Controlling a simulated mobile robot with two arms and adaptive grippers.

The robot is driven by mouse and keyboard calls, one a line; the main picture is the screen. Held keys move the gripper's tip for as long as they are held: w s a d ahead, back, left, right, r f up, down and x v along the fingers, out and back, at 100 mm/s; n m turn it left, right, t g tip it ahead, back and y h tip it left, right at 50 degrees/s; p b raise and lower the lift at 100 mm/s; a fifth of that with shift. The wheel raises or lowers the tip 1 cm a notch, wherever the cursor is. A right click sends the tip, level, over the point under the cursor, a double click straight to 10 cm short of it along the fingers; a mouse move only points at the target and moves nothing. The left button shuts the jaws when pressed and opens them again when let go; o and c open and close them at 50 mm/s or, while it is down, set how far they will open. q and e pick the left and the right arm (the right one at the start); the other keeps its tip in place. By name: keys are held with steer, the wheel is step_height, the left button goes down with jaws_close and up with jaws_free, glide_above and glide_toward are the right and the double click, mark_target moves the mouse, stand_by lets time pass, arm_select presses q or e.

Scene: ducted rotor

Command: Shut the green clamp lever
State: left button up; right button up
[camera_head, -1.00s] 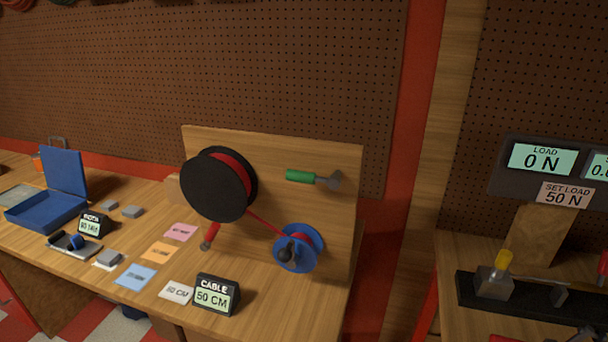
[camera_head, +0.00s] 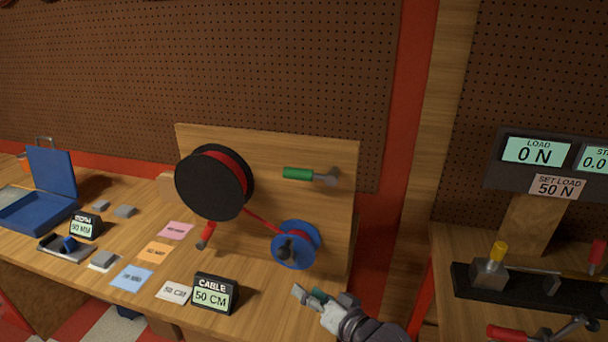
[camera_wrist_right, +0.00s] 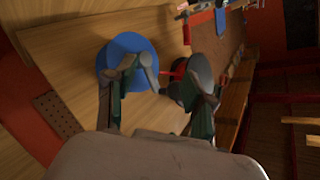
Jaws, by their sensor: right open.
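The green clamp lever (camera_head: 299,173) is mounted on the upright wooden board, right of the big black spool. It lies about level, with its grey metal end (camera_head: 329,177) on the right. My right gripper (camera_head: 318,293) is open and empty in the head view, low in front of the board, below the blue pulley and well below the lever. In the wrist view its open fingers (camera_wrist_right: 160,85) show against the wooden board and the blue pulley (camera_wrist_right: 126,55). I cannot pick out the lever in the wrist view. My left gripper is in neither current view.
The black spool (camera_head: 211,183) with red cable and the blue pulley (camera_head: 296,245) stick out from the board (camera_head: 262,145). A CABLE display (camera_head: 214,293) stands left of my right gripper. Coloured cards lie on the bench. A load tester (camera_head: 545,168) stands at right.

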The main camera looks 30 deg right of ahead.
mark_target(306, 177)
steer(key=w+d+r+m+t+h, duration=0.1)
steer(key=d+r+m+t, duration=0.25)
steer(key=r, duration=0.45)
steer(key=w+d+r+m+t, duration=0.1)
steer(key=d+r+m+t, duration=0.1)
steer(key=d+r+t, duration=0.45)
steer(key=w+r+g+p, duration=0.1)
steer(key=w+r, duration=0.1)
steer(key=w, duration=0.1)
steer(key=w+a+r+g+p, duration=0.1)
steer(key=w+r+p, duration=0.1)
steer(key=w, duration=0.2)
steer(key=w+a+r+p, duration=0.1)
steer(key=w+r+p, duration=0.1)
steer(key=w, duration=0.2)
steer(key=shift+a+r+g, duration=0.1)
steer(key=shift+r+g, duration=0.15)
steer(key=shift+g, duration=0.15)
steer(key=shift+w+r, duration=0.1)
steer(key=shift+w, duration=0.45)
jaws_close()
